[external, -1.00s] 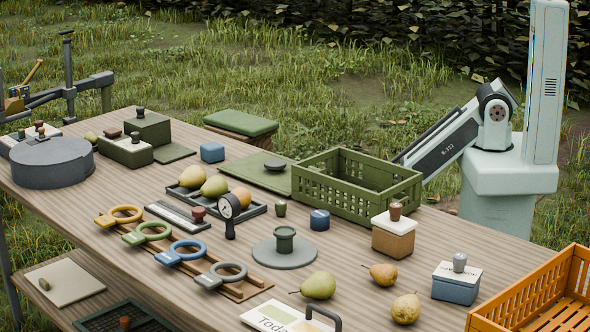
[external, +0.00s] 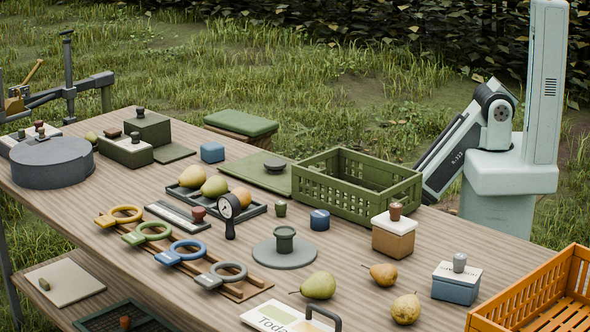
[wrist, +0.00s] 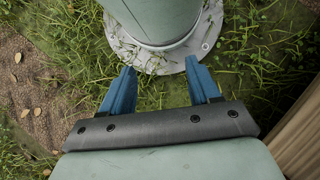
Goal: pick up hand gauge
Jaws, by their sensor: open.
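The hand gauge (external: 229,208), a round white dial in a black case on a short black handle, stands upright on the wooden table, right in front of the tray of pears. My gripper (wrist: 160,73) shows only in the wrist view, with its two blue fingers apart and nothing between them. It is over grass beside my base, away from the hand gauge. The gauge is not in the wrist view. In the external view my gripper is hidden behind the table and green crate.
A dark pear tray (external: 257,209) sits just behind the gauge. Coloured ring tools on a wooden rack (external: 256,284) lie in front. A round grey plate with a green knob (external: 284,240) is to the right. A green crate (external: 398,190) stands between the gauge and my arm.

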